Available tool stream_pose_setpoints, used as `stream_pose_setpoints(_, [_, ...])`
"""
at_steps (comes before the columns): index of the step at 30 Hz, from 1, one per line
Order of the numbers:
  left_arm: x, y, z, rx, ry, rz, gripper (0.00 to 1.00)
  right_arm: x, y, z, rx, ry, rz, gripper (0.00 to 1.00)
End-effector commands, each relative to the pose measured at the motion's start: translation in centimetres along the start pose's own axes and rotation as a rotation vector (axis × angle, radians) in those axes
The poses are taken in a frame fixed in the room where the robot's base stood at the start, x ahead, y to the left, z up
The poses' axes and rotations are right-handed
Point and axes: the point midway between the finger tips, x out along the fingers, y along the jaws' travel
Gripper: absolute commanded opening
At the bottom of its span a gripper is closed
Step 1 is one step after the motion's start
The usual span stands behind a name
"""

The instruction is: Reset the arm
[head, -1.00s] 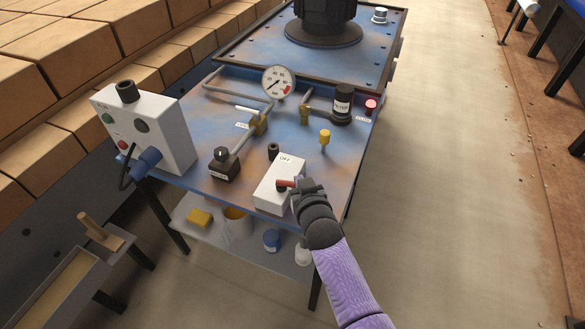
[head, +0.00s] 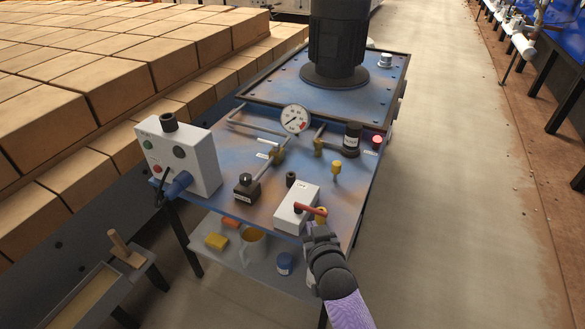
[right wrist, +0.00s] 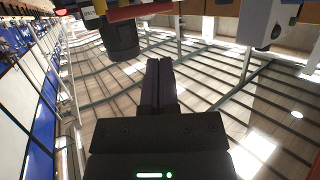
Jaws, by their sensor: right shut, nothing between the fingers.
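My right gripper (head: 312,232) is at the near right corner of the blue machine table (head: 225,210), just in front of the white switch box (head: 296,207). Its fingers are together and empty; the right wrist view shows both dark fingers (right wrist: 158,85) pressed side by side. The red lever (head: 311,209) on the switch box is clear of the fingers, just behind them. The label on the box is too small to read. My left gripper is in neither view.
A pressure gauge (head: 295,119), a grey control box (head: 181,157) with a blue plug and a lit red lamp (head: 377,140) stand on the table. A lower shelf (head: 215,260) holds a yellow block and a cup. Stacked bricks (head: 110,70) fill the left. The floor at right is clear.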

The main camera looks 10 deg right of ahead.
Motion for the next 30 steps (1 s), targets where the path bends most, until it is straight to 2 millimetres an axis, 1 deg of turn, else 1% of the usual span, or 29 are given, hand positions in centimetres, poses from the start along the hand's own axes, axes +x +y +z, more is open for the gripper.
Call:
stream_pose_setpoints(2, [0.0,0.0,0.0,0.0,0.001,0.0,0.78,-0.3,0.0,1.2,-0.005,-0.027,-0.003,0.0])
stream_pose_setpoints(4, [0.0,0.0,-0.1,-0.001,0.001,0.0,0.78,-1.3,0.1,4.8,-0.02,-0.113,-0.011,0.0])
stream_pose_setpoints(5, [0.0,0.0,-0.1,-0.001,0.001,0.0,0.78,-2.1,0.2,7.2,-0.031,-0.17,-0.017,0.0])
stream_pose_setpoints(6, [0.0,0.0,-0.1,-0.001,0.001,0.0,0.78,-3.6,0.4,10.8,-0.047,-0.259,-0.024,0.0])
stream_pose_setpoints(7, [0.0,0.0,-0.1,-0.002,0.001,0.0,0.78,-5.0,0.6,13.7,-0.06,-0.332,-0.031,0.0])
stream_pose_setpoints(8, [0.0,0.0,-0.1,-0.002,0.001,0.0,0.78,-6.7,0.9,16.6,-0.074,-0.406,-0.038,0.0])
stream_pose_setpoints(9, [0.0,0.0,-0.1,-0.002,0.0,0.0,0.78,-9.1,1.3,20.2,-0.091,-0.503,-0.046,0.0])
stream_pose_setpoints(11, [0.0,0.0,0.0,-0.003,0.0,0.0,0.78,-13.3,2.1,25.2,-0.117,-0.647,-0.057,0.0])
stream_pose_setpoints(12, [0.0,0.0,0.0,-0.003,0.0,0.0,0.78,-16.4,2.7,28.1,-0.134,-0.742,-0.063,0.0])
stream_pose_setpoints(14, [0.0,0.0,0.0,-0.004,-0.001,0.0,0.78,-21.4,3.8,32.0,-0.16,-0.88,-0.072,0.0])
stream_pose_setpoints(15, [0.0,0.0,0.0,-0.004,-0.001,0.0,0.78,-24.6,4.5,34.1,-0.176,-0.966,-0.077,0.0])
stream_pose_setpoints(17, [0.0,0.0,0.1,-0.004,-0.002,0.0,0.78,-29.2,5.6,36.5,-0.198,-1.08,-0.083,0.0])
stream_pose_setpoints(18, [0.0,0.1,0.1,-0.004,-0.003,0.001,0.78,-31.9,6.2,37.7,-0.208,-1.144,-0.086,0.0])
stream_pose_setpoints(21, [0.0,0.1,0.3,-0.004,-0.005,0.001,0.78,-36.9,7.5,39.4,-0.23,-1.26,-0.092,0.0])
stream_pose_setpoints(24, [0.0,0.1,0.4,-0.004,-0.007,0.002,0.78,-39.1,8.0,40.0,-0.241,-1.311,-0.094,0.0])
stream_pose_setpoints(26, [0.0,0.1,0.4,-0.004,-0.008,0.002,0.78,-39.5,8.2,40.1,-0.243,-1.32,-0.095,0.0])
stream_pose_setpoints(30, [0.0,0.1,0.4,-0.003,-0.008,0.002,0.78,-39.4,8.1,40.1,-0.243,-1.319,-0.094,0.0])
